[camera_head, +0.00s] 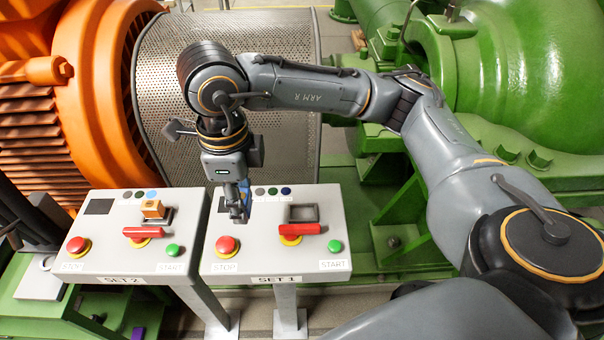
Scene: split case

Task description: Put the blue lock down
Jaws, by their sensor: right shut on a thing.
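My right gripper (238,215) points down over the upper left part of the SET 1 panel (215,258). It is shut on the blue lock (244,188), which shows only as a small blue patch between and behind the fingers. The fingers hide most of the lock. I cannot tell whether the lock touches the panel. A dark square on the panel lies just behind the gripper, partly covered by it. My left gripper is not in view.
SET 1 has a red STOP button (227,246), a red handle (300,229) and a green START button (335,246). The SET 2 panel (110,264) stands to the left, with an orange lock (152,209) near its red handle (142,232). Orange and green machinery stands behind.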

